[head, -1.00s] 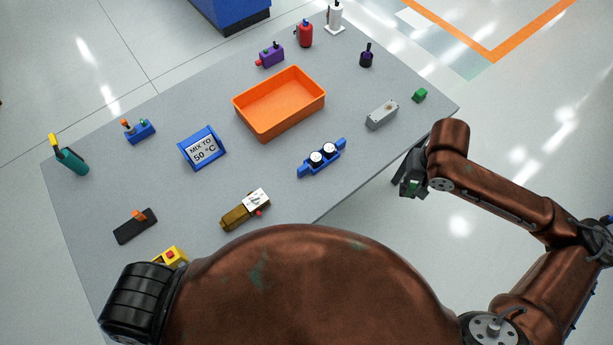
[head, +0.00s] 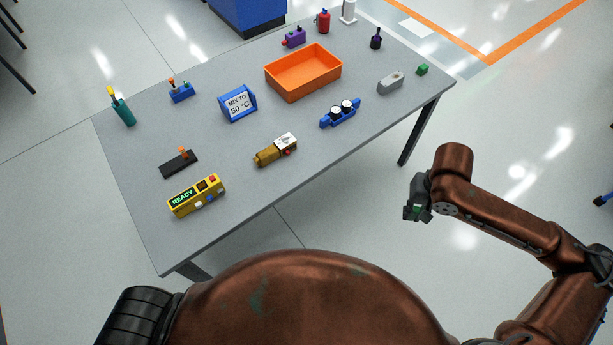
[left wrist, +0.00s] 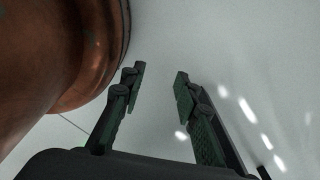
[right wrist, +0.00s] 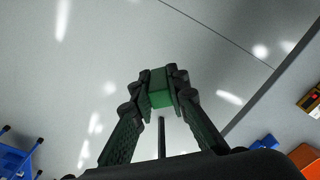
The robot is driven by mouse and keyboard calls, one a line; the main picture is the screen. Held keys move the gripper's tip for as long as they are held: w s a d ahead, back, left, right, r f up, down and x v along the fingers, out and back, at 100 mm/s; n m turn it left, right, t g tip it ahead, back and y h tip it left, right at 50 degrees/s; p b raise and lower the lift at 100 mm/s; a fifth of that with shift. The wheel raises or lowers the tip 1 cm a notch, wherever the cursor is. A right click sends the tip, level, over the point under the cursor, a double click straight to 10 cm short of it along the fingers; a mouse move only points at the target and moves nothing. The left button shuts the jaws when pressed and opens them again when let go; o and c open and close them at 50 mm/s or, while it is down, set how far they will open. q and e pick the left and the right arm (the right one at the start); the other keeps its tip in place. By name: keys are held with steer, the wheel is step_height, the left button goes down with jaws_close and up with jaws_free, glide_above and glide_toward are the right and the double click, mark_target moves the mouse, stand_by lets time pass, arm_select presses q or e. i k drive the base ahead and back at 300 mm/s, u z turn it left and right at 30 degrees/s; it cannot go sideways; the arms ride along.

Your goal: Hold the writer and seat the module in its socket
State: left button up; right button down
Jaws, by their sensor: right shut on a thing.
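The yellow device with a green READY display (head: 197,196), seemingly the writer, sits near the table's front left corner. My right gripper (head: 416,213) is off the table, over the floor to the right. It is shut on a green block (right wrist: 160,88), seemingly the module, held between its fingertips. My left gripper (left wrist: 158,80) is open and empty over the floor; it is out of the head view.
Floor in front is clear.

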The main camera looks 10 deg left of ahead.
mark_target(201, 201)
steer(key=u, duration=1.3)
